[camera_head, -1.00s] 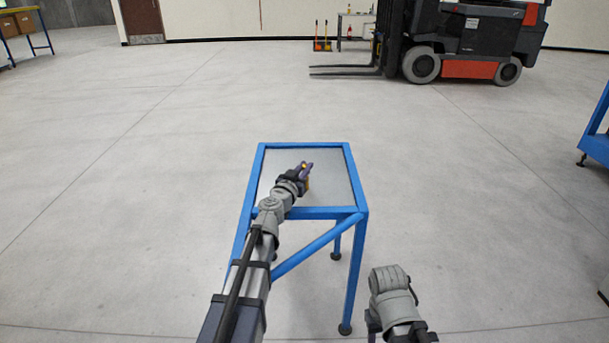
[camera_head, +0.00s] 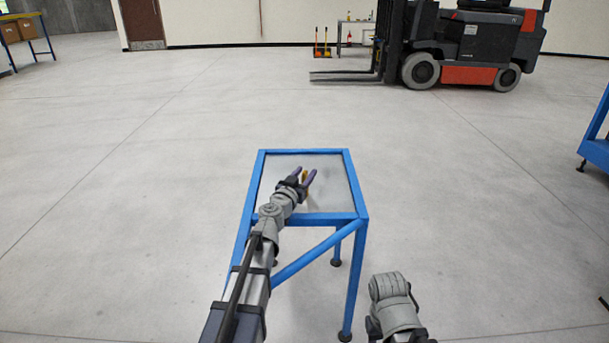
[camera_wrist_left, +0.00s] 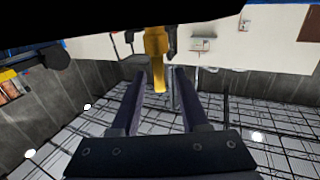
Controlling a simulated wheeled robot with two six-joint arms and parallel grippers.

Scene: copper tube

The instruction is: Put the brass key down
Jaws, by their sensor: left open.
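The brass key (camera_head: 305,174) shows as a small golden piece between the fingers of my left gripper (camera_head: 306,176), over the blue-framed table's pale top (camera_head: 335,170). The left fingers are spread, with a gap beside the key. In the left wrist view the key (camera_wrist_left: 156,55) is a yellow shape between and beyond the two dark fingers (camera_wrist_left: 155,95). Part of the key is hidden by the gripper, and I cannot tell how it rests on the top. My right arm shows at the lower right, but its gripper is not in view.
The tabletop around the left gripper is bare, with a raised blue frame (camera_head: 354,185) along its edges. A forklift (camera_head: 465,45) stands at the back right. Another blue table (camera_head: 597,148) is at the right edge. The floor between is clear.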

